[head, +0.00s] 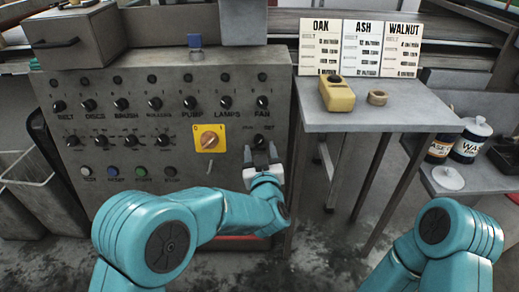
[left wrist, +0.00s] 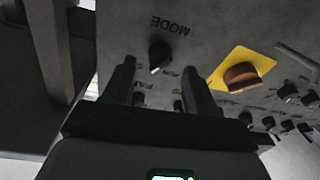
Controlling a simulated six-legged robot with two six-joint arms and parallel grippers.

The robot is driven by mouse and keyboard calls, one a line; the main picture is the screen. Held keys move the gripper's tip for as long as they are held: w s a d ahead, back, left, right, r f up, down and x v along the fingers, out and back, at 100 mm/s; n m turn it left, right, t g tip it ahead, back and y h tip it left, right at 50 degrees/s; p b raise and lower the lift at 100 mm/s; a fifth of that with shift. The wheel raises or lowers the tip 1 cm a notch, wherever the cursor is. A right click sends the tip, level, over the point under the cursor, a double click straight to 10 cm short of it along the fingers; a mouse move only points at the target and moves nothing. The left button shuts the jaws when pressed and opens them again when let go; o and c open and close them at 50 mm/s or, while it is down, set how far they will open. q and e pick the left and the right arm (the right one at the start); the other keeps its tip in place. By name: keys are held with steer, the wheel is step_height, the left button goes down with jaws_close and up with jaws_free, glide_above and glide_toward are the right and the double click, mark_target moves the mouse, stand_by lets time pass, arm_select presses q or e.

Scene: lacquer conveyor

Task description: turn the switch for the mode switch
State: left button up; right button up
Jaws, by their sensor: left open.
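The mode switch (head: 258,140) is a small black knob at the lower right of the grey control panel (head: 224,165). In the left wrist view the knob (left wrist: 159,56) shows next to an upside-down MODE label. My left gripper (head: 263,155) is open in front of the panel, just below the knob in the head view. In the left wrist view its two dark fingers (left wrist: 158,72) stand apart, with the knob between their tips in the picture. I cannot tell whether they touch it. My right gripper is out of view; only part of that arm shows.
A rotary switch on a yellow plate (head: 210,138) is left of the mode switch. Rows of black knobs and several buttons (head: 112,171) fill the panel. A grey table (head: 400,118) with a yellow block (head: 337,95) and a ring (head: 377,97) stands to the right.

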mark_target(259, 141)
arm_select(q)
steer(key=shift+w+a, duration=0.1)
steer(key=shift+w, duration=1.15)
steer(key=c, duration=1.1)
steer(key=shift+o, duration=0.3)
steer(key=shift+n, duration=0.4)
steer(key=shift+n+y+b, duration=0.3)
steer(key=shift+n+b, duration=0.3)
steer(key=shift+n, duration=0.5)
steer(key=n, duration=0.3)
steer(key=shift+g+y, duration=0.3)
steer(key=shift+g, duration=0.1)
steer(key=n+g+b, duration=0.1)
steer(key=n, duration=0.5)
steer(key=shift+r+n, duration=0.1)
steer(key=shift+n, duration=0.3)
steer(key=shift+y, duration=0.3)
